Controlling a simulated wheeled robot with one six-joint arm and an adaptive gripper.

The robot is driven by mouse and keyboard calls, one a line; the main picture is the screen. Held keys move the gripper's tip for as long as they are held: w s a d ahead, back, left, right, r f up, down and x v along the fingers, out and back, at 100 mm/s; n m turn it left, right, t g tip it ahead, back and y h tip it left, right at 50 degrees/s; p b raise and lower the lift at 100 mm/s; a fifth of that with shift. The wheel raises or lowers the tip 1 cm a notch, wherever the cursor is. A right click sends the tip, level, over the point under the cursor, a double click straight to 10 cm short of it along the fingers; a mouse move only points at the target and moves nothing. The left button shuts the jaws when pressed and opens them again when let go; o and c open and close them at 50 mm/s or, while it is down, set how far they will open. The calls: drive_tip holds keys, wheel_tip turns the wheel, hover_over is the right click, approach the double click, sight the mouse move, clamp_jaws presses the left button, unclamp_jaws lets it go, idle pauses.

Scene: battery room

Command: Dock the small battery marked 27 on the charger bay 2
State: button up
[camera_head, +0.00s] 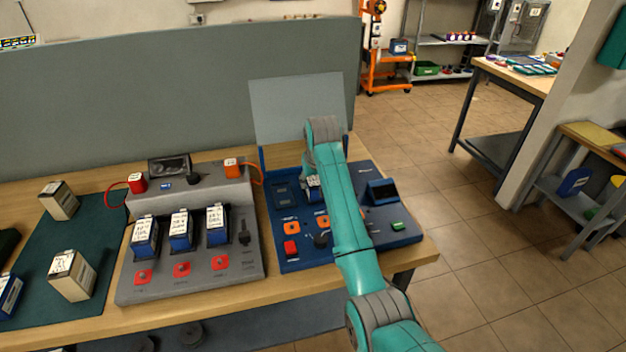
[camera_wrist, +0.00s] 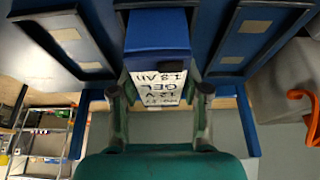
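In the wrist view a small battery with a blue end and white label reading 12 V GEL 1.8 Ah (camera_wrist: 158,85) is between the fingers of my gripper (camera_wrist: 160,98), which look closed on its sides. No 27 is readable on it. In the head view a sliver of this battery (camera_head: 313,187) shows beside my arm, over a blue unit with bays (camera_head: 293,262). My arm hides most of the gripper there. Blue slotted bays (camera_wrist: 65,40) flank the battery in the wrist view. I cannot tell whether it is seated.
A grey unit (camera_head: 190,285) to the left holds three blue-and-white batteries (camera_head: 181,231). Pale boxy batteries (camera_head: 72,275) stand on a green mat (camera_head: 50,240) further left. A raised pale panel (camera_head: 295,108) stands behind the blue unit. The floor to the right is open.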

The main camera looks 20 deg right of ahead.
drive_tip(key=shift+f, duration=0.1)
drive_tip(key=shift+v, duration=5.6)
